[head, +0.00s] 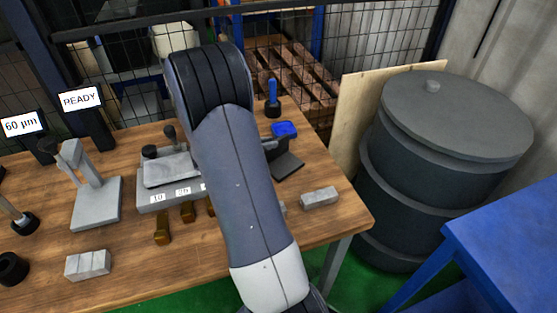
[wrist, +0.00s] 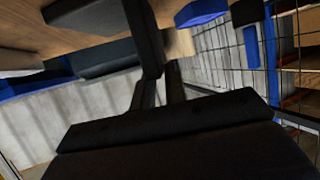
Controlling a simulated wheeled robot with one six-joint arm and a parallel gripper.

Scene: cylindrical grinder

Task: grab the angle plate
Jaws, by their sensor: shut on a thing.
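The angle plate looks like a dark grey L-shaped piece in the wrist view (wrist: 145,38), with one flat leg running off to the left near the wooden table top. My gripper (wrist: 160,82) is shut on its upright leg, whose lower end sits between the two dark fingers. In the head view, a dark flat plate (head: 288,166) beside my arm appears to be part of the same piece. My arm hides the gripper and the grip there. I cannot tell whether the plate is clear of the table.
A blue-topped block (head: 285,130) and a blue-handled tool (head: 272,98) stand close behind. A grey block (head: 320,197) lies near the table's right edge. A numbered rack (head: 155,203) is left of my arm. A mesh fence stands behind; a grey drum (head: 440,165) is right.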

